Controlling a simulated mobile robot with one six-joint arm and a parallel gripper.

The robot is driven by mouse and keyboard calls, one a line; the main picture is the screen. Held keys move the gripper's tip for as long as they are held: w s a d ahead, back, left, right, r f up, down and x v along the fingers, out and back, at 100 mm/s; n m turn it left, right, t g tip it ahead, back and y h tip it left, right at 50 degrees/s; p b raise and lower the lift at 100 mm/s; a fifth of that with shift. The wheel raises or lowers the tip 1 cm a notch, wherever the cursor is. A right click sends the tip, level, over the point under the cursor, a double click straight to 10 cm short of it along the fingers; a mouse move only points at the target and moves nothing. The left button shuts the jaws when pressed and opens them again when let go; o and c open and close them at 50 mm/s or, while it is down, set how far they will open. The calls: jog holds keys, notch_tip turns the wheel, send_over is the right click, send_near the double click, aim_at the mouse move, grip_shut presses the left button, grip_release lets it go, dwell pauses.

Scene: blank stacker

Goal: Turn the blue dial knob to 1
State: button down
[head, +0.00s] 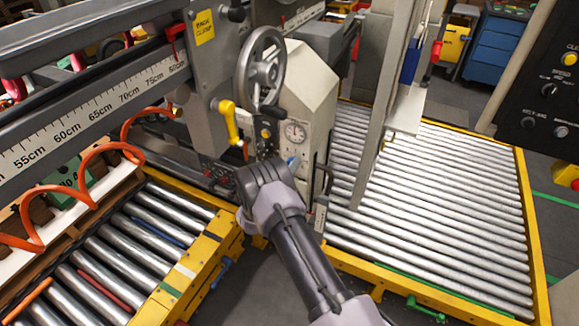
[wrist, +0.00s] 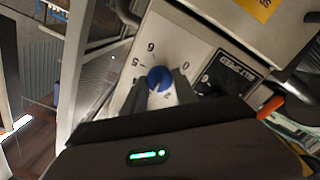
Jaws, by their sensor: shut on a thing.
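The blue dial knob (wrist: 160,77) sits on a pale panel (wrist: 185,28) in the wrist view, with printed numerals around it. The fingers of my gripper (wrist: 159,92) are on either side of the knob and shut on it. The fingers and gripper body hide part of the dial's lower side. I cannot tell clearly which numeral the knob points to. In the head view my gripper (head: 268,176) reaches to the front of the pale machine housing (head: 312,92), where a bit of the blue knob (head: 293,162) shows beside it.
A black label plate (wrist: 230,75) is right of the dial. Roller conveyors (head: 440,200) with yellow frames lie on both sides.

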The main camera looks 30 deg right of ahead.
jog(key=shift+f+n+b, duration=0.1)
jog(key=shift+n+b, duration=1.85)
jog(key=shift+n, duration=6.65)
jog(key=c, duration=1)
grip_release()
jog(key=shift+o, duration=0.2)
